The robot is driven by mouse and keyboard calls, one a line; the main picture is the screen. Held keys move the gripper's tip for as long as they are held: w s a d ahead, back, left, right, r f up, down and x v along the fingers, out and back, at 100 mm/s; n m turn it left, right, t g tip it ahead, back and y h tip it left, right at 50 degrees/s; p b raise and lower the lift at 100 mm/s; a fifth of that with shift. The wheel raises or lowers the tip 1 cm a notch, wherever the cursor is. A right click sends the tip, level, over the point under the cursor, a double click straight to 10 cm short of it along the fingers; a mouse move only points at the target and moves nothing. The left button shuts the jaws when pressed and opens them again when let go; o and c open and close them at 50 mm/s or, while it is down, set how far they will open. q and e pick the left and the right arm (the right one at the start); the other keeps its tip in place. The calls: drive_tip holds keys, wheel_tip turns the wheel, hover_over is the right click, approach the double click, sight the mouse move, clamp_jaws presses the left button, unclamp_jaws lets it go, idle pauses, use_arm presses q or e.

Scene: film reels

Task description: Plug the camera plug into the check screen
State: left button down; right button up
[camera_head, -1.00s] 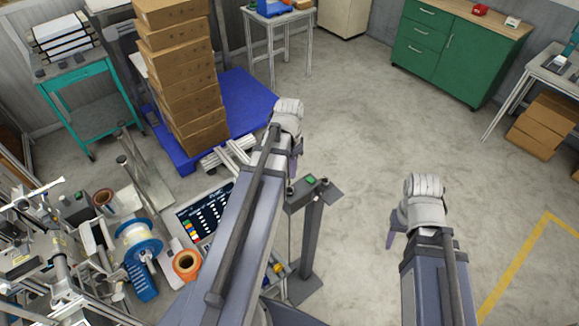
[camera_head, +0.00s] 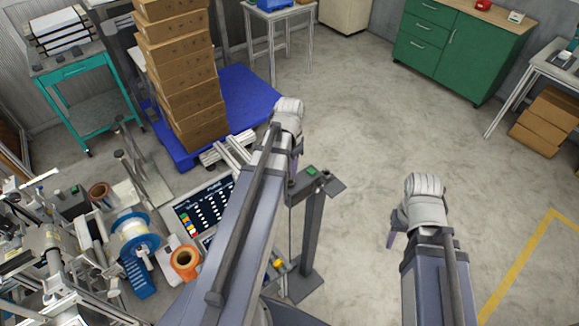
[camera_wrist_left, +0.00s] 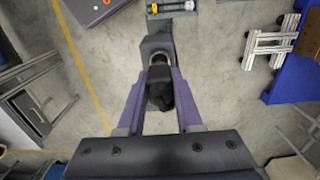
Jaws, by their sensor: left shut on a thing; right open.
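My left gripper (camera_wrist_left: 161,88) shows two purple fingers closed on a small black piece (camera_wrist_left: 160,95), which looks like the camera plug. In the head view my left gripper (camera_head: 294,166) is mostly hidden by its own arm, beside a grey post stand with a green-lit top (camera_head: 313,176). In the left wrist view a grey bracket (camera_wrist_left: 157,44) lies just beyond the fingers; I cannot tell whether the held piece touches it. A dark display with coloured squares (camera_head: 205,203), perhaps the check screen, stands left of my left arm. My right gripper (camera_head: 391,239) is open and mostly hidden behind its wrist.
A blue-flanged spool (camera_head: 134,238), an orange reel (camera_head: 185,261) and metal machinery crowd the lower left. Stacked cartons (camera_head: 180,80) stand on a blue pallet (camera_head: 245,95). A green cabinet (camera_head: 445,50) is at the back right. The floor in the middle is clear.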

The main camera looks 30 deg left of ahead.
use_arm(q)
drive_tip(key=shift+f, duration=0.15)
drive_tip(key=shift+f+b, duration=1.8)
drive_tip(key=shift+b, duration=0.15)
drive_tip(key=c, duration=1)
unclamp_jaws()
drive_tip(key=shift+c, duration=0.2)
drive_tip(key=o, duration=0.5)
drive_tip(key=shift+o, duration=0.2)
wheel_tip(320, 180, up, 8)
drive_tip(key=p, duration=0.8)
